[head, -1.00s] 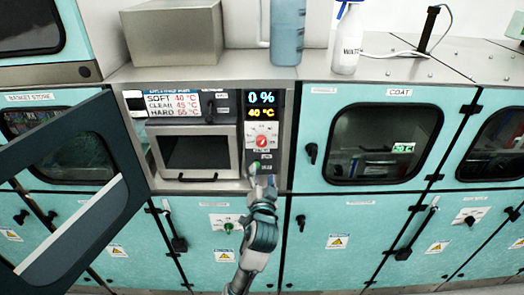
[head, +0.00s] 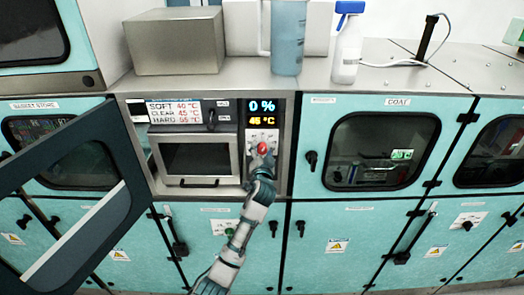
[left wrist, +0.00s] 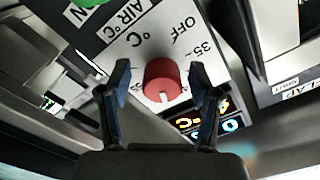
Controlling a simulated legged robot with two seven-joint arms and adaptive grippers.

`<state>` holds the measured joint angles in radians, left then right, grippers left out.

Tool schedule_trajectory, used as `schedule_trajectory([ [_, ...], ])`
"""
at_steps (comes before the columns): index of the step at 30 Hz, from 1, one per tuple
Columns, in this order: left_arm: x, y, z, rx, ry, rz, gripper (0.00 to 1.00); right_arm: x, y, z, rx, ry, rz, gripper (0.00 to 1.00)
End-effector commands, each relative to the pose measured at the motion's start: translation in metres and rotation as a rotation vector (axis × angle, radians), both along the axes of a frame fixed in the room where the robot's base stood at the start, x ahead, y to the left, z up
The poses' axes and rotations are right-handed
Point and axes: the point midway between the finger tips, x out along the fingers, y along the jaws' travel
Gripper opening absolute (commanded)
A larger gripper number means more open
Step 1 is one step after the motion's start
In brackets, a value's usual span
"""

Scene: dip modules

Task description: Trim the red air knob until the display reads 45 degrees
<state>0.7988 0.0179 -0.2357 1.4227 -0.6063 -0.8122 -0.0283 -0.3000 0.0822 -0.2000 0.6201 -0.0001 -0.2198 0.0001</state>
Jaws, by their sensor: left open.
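The red air knob (left wrist: 162,80) sits on a white dial plate marked AIR °C, OFF and 35, with a white pointer line on its face. In the head view the red knob (head: 263,148) shows just above my left gripper. My left gripper (left wrist: 160,84) is open, one finger on each side of the knob; I cannot tell whether the fingers touch it. The display (head: 261,113) reads 0 % in blue and 45 °C in yellow. My right gripper is not in view.
A card (head: 173,112) lists SOFT 40, CLEAR 45 and HARD 55 °C. A dark open door (head: 75,190) stands at the left. A green button (left wrist: 88,4) lies beside the dial. A spray bottle (head: 347,45) and a blue-grey container (head: 289,40) stand on the top.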

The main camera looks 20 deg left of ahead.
Motion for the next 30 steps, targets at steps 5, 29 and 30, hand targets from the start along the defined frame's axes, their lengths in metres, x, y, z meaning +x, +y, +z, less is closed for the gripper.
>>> schedule_trajectory([
  [5,0.000,0.000,0.000,0.000,-0.001,0.001,0.63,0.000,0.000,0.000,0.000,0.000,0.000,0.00],
  [29,0.000,-0.002,-0.002,-0.399,-0.113,0.000,0.03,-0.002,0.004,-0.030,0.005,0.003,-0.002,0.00],
  [30,0.000,-0.002,-0.002,-0.398,-0.112,0.000,0.03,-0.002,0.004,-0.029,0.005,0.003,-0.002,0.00],
])
